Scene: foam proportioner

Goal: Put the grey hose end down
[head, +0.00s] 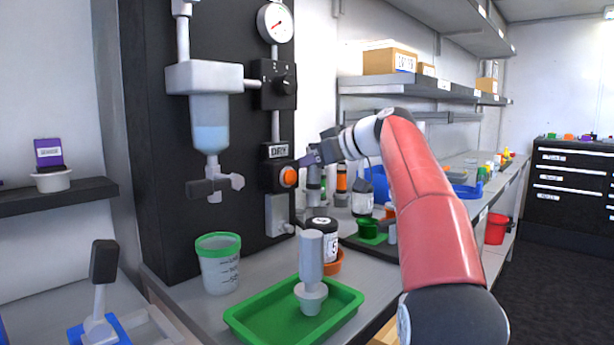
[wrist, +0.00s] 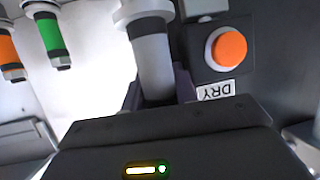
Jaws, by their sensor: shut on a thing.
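My gripper (head: 310,159) is at the right side of the dark panel, beside the orange button. In the wrist view my gripper (wrist: 157,88) has its purple fingers on both sides of the grey hose end (wrist: 151,58), a pale cylinder with a dark band and a wider collar. It is shut on it. In the head view the grey hose end (head: 313,178) shows only in part below the fingers. I cannot tell whether it touches anything beneath it.
The green-banded hose end (wrist: 51,36) and the orange-banded hose end (wrist: 8,48) are close beside it. The orange button (head: 289,177) is next to my fingers. A numbered jar (head: 321,244), a green tray (head: 260,319) and a green-rimmed beaker (head: 219,268) stand on the bench below.

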